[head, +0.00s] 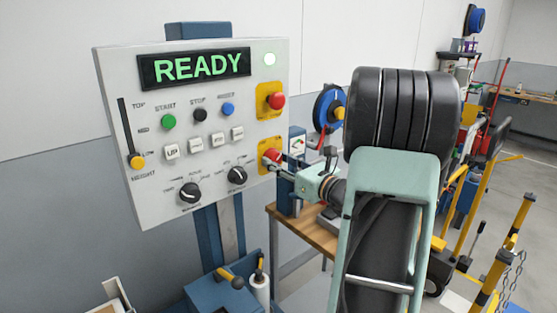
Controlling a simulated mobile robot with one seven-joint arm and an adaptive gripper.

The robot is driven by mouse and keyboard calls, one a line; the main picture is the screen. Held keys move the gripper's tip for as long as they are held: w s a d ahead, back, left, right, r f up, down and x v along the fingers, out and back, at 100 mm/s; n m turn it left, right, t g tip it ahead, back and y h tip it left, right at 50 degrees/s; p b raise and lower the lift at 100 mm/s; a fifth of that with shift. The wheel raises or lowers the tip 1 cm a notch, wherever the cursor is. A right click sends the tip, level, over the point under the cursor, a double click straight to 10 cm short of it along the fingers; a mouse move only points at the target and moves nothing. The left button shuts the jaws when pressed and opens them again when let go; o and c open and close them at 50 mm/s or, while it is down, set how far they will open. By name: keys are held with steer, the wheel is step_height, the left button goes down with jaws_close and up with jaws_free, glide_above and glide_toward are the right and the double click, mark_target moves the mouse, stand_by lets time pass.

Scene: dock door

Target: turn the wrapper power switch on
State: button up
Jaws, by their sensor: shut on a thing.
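The wrapper control panel (115,95) stands upright at the left, its display (195,67) reading READY in green. A white round lamp (269,60) at the top right looks lit. The red power switch (270,155) sits on a yellow plate at the panel's lower right edge. My gripper (275,165) reaches it from the right and is shut on its red handle. The fingers partly cover the handle, so its exact angle is hard to read.
A red mushroom button (277,101) on a yellow plate sits just above. The panel also has several coloured buttons, two black knobs (190,192) and a yellow-tipped slider (137,162). A wooden bench (305,231) stands below my arm. Yellow barriers (515,230) stand at the right.

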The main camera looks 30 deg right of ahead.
stand_by(0.5)
steer(key=o, duration=1.2)
steer(key=shift+c, duration=0.2)
steer(key=shift+s, duration=0.1)
steer(key=s+d, duration=0.1)
steer(key=s, duration=1)
steer(key=shift+s+d, duration=0.35)
steer(key=shift+s, duration=0.05)
